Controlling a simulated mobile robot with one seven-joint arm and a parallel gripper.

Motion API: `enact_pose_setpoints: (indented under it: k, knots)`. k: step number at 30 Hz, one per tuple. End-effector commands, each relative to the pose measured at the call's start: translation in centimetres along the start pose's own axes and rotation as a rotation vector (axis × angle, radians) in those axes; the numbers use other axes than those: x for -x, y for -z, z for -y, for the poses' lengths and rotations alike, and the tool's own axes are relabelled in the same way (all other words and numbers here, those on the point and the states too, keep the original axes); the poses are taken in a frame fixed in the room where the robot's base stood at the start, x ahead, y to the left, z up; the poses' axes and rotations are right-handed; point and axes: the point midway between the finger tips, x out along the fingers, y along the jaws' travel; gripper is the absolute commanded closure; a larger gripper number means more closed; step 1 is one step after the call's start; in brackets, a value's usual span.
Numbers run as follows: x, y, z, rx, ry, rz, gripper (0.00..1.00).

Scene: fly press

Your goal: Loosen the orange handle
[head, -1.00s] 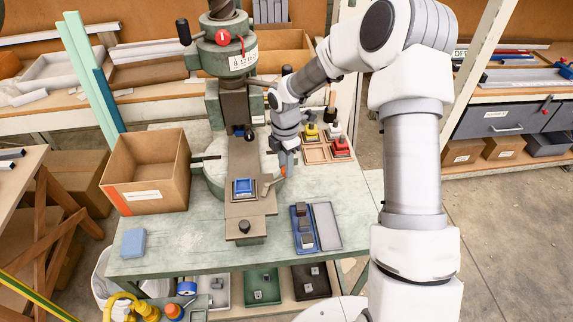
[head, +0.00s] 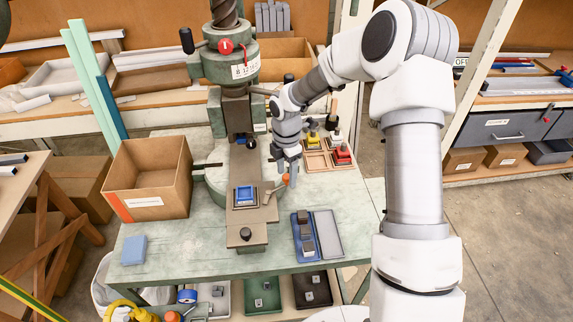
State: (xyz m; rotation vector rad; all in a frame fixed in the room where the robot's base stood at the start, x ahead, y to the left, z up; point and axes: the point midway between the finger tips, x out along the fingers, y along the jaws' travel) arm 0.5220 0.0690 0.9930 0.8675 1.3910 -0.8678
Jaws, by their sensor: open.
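The orange handle (head: 286,180) shows as a small orange tip at the right side of the press bed, at the end of a short lever (head: 273,190). My gripper (head: 287,171) points down right at the orange tip, its jaws open around or just above it. I cannot tell whether a finger touches it. The green fly press (head: 232,55) stands behind, with a blue block (head: 245,195) on its bed.
An open cardboard box (head: 150,185) stands left of the press. Blue and grey trays (head: 325,232) with dark blocks lie at front right. Red and yellow-topped pieces (head: 341,152) stand behind my gripper. The table's front left is mostly clear, with a blue block there.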

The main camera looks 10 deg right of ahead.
Motion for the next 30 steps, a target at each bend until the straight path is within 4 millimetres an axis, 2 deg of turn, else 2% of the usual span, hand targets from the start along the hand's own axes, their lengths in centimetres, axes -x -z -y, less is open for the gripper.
enact_pose_setpoints:
  k: [5, 21, 25, 30]
  knots:
    - [1.9, -0.1, -0.1, -0.001, -0.004, 0.002, 0.38]
    - [14.4, -0.1, -0.1, -0.001, -0.004, 0.002, 0.38]
    - [16.2, 0.0, -0.1, 0.0, -0.004, 0.001, 0.38]
    - [17.3, 0.0, 0.0, 0.001, -0.002, 0.0, 0.38]
